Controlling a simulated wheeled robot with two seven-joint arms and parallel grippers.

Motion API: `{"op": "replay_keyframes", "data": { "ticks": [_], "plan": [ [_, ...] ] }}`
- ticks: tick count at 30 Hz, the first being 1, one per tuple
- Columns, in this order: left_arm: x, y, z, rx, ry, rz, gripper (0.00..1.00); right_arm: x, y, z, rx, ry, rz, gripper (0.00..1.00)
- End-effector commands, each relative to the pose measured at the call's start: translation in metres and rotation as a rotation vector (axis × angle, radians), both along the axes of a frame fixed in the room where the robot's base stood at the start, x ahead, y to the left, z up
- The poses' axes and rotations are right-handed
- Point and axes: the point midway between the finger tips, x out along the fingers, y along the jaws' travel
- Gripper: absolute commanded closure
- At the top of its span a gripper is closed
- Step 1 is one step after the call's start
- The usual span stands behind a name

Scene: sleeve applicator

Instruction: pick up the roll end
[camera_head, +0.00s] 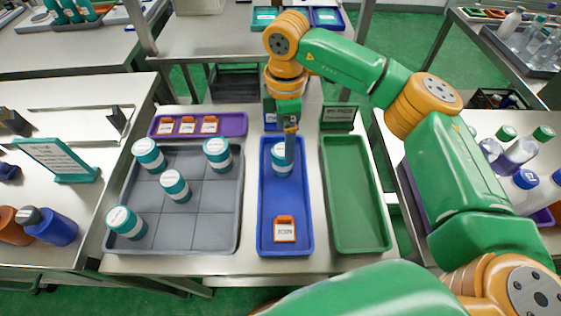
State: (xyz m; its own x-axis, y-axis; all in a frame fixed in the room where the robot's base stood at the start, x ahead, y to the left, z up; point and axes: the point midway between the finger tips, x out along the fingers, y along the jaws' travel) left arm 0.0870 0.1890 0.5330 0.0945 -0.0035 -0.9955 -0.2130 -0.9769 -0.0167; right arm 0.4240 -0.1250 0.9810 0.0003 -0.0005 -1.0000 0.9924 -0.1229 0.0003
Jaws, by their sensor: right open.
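A teal-and-white roll (280,164) stands in the back half of the blue tray (285,205). An orange-and-white tagged piece (285,229) lies in the front half of that tray. I cannot tell from its look which one is called the roll end. My right gripper (290,140) points down over the back of the blue tray, at the roll, and partly covers it. It is open; whether its fingers are around or above the roll is unclear. My left gripper is out of view.
Left of the blue tray is a grey tray (215,225) with several similar rolls. A purple tray (238,124) with 3 orange-tagged pieces lies behind it. An empty green tray (355,200) is on the right, with a dark sign (339,114) behind it.

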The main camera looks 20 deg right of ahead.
Motion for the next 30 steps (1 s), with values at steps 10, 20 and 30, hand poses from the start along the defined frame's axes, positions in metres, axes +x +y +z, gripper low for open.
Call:
{"op": "replay_keyframes", "data": {
  "ticks": [10, 20, 30],
  "plan": [
    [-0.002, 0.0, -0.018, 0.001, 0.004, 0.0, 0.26, 0.0, 0.0, -0.039, -0.002, 0.003, 0.0, 0.0],
    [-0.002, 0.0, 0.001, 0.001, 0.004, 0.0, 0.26, 0.002, 0.002, -0.094, 0.0, 0.002, 0.0, 0.0],
    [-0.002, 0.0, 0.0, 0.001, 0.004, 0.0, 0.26, 0.002, 0.002, -0.097, 0.001, 0.0, 0.001, 0.35]
  ]
}}
